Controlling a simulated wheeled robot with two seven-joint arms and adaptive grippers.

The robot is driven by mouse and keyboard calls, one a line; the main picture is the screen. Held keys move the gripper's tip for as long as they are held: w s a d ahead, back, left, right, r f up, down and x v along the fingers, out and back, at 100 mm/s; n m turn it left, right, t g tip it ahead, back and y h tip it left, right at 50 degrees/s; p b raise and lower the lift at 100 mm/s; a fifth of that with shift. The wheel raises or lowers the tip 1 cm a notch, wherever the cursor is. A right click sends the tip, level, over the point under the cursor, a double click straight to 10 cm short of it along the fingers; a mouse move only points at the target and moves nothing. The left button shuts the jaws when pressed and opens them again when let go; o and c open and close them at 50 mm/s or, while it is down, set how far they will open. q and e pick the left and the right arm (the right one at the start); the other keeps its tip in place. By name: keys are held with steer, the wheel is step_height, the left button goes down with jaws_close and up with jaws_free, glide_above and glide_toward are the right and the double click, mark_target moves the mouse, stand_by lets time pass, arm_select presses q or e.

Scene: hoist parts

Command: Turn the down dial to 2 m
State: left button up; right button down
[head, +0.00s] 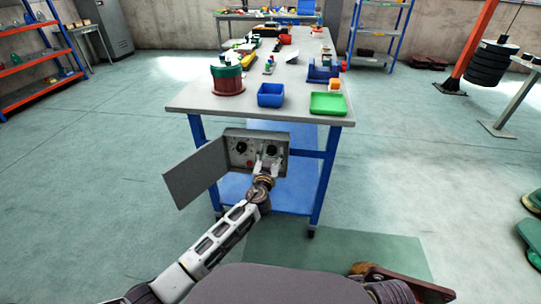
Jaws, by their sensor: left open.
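A grey control box (283,138) with its door (196,174) swung open to the left is at the near end of the workbench, below the top. Inside are two black dials, a left one (240,147) and a right one (271,150), and a small red button (250,164). Their markings are too small to read, so I cannot tell which is the down dial. My left gripper (266,162) is open in front of the right dial, its fingers around or just before it; I cannot tell if they touch. My right gripper is not in view.
The workbench (190,103) has blue legs and holds a blue bin (270,95), a green tray (328,103), a red-green round part (227,80) and other items. Shelves stand at the back left and back right. Floor beside the bench is clear.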

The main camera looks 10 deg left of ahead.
arm_select(q)
steer(key=c, duration=1)
